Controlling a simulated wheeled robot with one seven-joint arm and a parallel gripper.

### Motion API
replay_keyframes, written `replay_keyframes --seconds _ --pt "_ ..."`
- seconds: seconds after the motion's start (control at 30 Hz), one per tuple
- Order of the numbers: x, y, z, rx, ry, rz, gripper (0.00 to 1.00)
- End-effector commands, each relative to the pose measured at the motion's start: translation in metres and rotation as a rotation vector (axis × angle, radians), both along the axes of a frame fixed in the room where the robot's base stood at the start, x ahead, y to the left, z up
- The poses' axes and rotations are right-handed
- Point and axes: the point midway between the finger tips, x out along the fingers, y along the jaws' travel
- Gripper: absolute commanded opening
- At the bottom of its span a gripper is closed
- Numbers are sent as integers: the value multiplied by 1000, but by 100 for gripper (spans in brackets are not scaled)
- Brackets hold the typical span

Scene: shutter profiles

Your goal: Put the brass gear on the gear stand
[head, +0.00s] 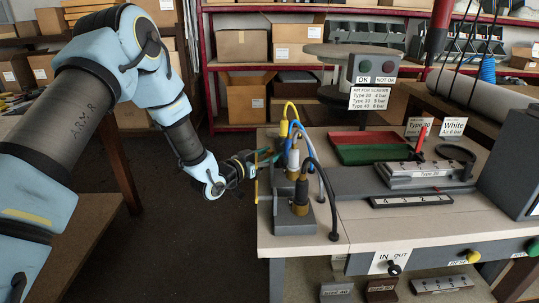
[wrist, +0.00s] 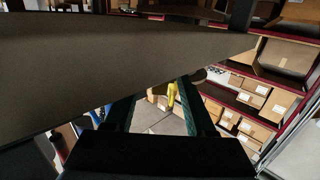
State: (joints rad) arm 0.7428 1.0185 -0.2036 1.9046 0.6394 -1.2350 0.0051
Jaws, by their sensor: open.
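I cannot make out a brass gear or a gear stand for certain in either view. My gripper (head: 264,161) is at the left end of the workbench in the head view, beside a grey block with upright hose fittings (head: 299,192). Its fingers are partly hidden by the hoses there. In the wrist view the gripper (wrist: 162,90) is open, with its two dark fingers apart. A small yellow thing (wrist: 172,93) shows beyond the fingers; I see nothing clearly held. A large dark surface (wrist: 90,65) covers much of the upper left wrist view.
Yellow, blue and black hoses (head: 330,192) rise from the block. The workbench (head: 380,232) carries a red and green tray (head: 375,150), a grey fixture (head: 425,175) and a dark strip (head: 411,201). A control box (head: 374,68) stands behind. Open floor lies left of the bench.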

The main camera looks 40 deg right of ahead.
Motion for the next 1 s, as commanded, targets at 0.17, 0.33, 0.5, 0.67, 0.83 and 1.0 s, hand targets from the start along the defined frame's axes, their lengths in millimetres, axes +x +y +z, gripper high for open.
replay_keyframes --seconds 0.17,0.33,0.5,0.67,0.83,1.0 --pt "0 13 1 2 0 1 55" --pt "-4 48 2 2 1 2 55" --pt "-7 84 5 1 1 3 55" --pt "-10 107 7 0 0 2 55" --pt "-12 118 8 1 -1 0 55" --pt "-12 120 9 0 0 0 55"
